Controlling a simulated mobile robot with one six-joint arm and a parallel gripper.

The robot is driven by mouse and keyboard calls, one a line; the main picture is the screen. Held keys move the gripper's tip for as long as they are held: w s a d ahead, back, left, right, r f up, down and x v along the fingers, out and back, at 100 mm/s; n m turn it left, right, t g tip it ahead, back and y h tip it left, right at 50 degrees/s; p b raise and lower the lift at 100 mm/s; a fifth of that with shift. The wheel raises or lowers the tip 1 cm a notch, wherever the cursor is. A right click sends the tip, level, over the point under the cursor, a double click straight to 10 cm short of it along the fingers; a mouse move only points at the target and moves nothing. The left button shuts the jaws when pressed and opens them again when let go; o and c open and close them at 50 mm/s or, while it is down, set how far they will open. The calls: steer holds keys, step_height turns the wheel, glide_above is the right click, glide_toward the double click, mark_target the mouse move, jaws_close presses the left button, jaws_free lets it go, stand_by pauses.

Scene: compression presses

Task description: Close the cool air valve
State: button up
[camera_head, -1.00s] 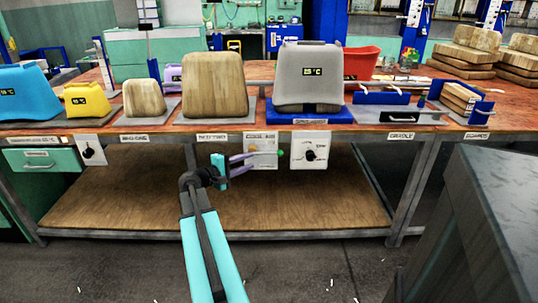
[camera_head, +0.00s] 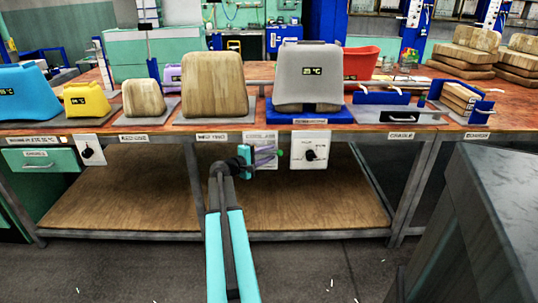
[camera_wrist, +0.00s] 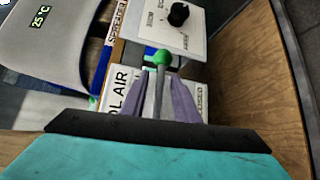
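The cool air valve is a pale panel on the front of the bench (camera_head: 264,142), labelled in part "OL AIR" in the wrist view (camera_wrist: 119,96). Its thin metal lever ends in a green ball (camera_wrist: 162,57), which also shows in the head view (camera_head: 280,153). My gripper (camera_wrist: 160,84) has its two purple fingers apart, one on each side of the lever. The ball sits just beyond the fingertips. Whether either finger touches the lever cannot be told. In the head view my gripper (camera_head: 267,156) covers part of the panel.
A white panel with a black knob (camera_head: 311,151) is just right of the valve. A grey press reading 25 °C (camera_head: 308,88) stands above on the bench. A wooden shelf (camera_head: 300,205) lies below, mostly clear. A dark block (camera_head: 470,220) is at right.

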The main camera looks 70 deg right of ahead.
steer(key=shift+s+d, duration=0.1)
steer(key=shift+d, duration=0.1)
jaws_close()
